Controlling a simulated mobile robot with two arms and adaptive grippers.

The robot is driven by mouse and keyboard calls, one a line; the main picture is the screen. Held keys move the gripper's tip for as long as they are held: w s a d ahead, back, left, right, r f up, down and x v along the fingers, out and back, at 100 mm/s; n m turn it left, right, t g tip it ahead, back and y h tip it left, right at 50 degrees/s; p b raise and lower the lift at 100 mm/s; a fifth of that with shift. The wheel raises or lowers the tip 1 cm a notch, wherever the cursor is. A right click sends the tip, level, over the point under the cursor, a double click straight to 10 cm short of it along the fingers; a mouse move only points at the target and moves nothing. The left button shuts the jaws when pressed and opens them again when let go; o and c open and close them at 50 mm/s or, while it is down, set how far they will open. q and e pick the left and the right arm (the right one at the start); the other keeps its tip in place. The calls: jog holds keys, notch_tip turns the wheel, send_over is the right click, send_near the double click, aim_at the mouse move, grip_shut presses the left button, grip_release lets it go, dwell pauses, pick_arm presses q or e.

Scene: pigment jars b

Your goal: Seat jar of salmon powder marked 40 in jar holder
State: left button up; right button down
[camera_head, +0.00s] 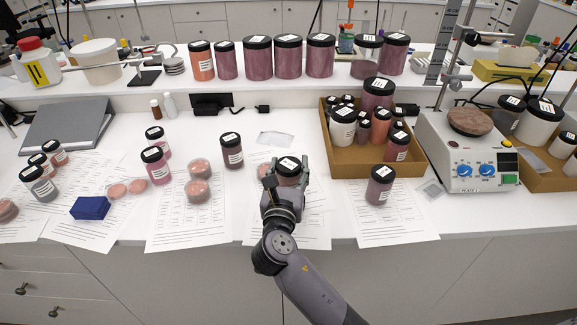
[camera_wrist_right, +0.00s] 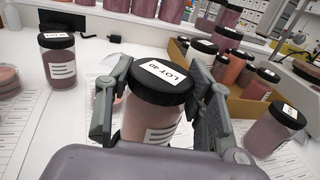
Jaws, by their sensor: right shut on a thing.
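The jar of salmon powder marked 40 (camera_head: 289,168) is between the fingers of my right gripper (camera_head: 287,181) at the front middle of the bench. In the right wrist view the jar (camera_wrist_right: 150,123) is upright, with a black lid and a white label reading LOT 40. The fingers of my right gripper (camera_wrist_right: 162,88) are shut on it from both sides. I cannot tell whether its base touches the bench. I cannot pick out a jar holder for certain. My left gripper is not in view.
A dark pink jar (camera_head: 232,151) stands left of the gripper, another jar (camera_head: 379,185) to the right. Behind that is a cardboard box (camera_head: 350,163) full of jars. A hotplate (camera_head: 462,150) stands farther right. Printed sheets (camera_head: 190,232) cover the front. Large jars line the shelf (camera_head: 230,90).

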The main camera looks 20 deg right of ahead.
jog(key=shift+r, duration=0.1)
dwell(0.5)
jog(key=shift+p, duration=0.5)
dwell(0.3)
jog(key=shift+p, duration=0.35)
jog(key=shift+f+b, duration=0.9)
jog(key=shift+f, duration=1)
jog(key=c, duration=0.7)
grip_release()
jog(key=v, duration=1.2)
